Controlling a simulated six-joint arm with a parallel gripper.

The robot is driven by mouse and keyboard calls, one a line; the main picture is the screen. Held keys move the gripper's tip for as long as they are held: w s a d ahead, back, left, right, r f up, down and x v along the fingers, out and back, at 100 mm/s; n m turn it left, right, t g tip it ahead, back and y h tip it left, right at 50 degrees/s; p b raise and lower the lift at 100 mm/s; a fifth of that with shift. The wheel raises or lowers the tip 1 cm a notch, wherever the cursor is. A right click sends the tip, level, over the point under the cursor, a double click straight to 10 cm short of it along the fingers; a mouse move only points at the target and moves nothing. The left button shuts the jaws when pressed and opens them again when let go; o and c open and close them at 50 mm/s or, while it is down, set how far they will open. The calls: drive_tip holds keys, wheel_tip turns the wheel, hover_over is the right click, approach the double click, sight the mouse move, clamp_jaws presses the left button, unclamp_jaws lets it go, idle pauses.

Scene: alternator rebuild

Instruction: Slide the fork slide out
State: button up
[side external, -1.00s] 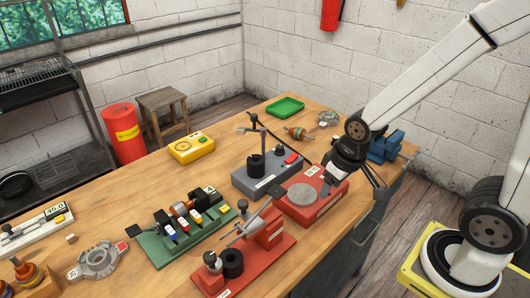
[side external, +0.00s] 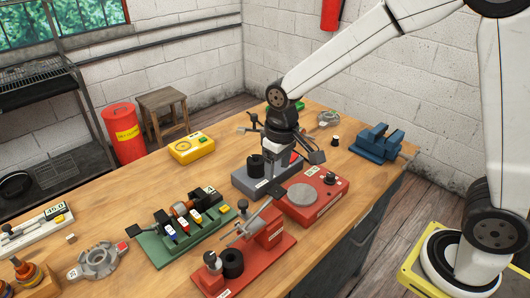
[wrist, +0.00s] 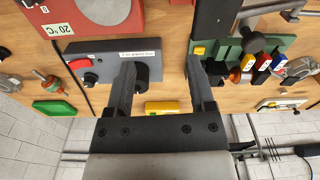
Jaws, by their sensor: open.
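My gripper (side external: 268,180) points down over the middle of the bench, between the front red fixture (side external: 268,262) and the grey station (side external: 243,184). In the wrist view its two dark fingers (wrist: 160,72) are apart, with nothing held between them. A dark bar (wrist: 213,18) also shows at the top of the wrist view, close to the right finger. I cannot tell whether they touch.
A red plate station (side external: 325,205) stands right of the gripper. A green fixture (side external: 150,243) with coloured blocks stands left. A yellow meter box (side external: 191,148) lies behind, and a blue vise (side external: 377,143) at the right edge. Bare bench shows at the left rear.

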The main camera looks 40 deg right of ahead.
wheel_tip(320, 180, up, 5)
drive_tip(key=n, duration=0.2)
hover_over(243, 202)
drive_tip(key=shift+a+f+g, duration=0.1)
drive_tip(key=shift+g, duration=0.2)
drive_tip(key=shift+f, duration=0.1)
drive_tip(key=shift+f, duration=3.85)
drive_tip(key=shift+c, duration=0.2)
clamp_jaws()
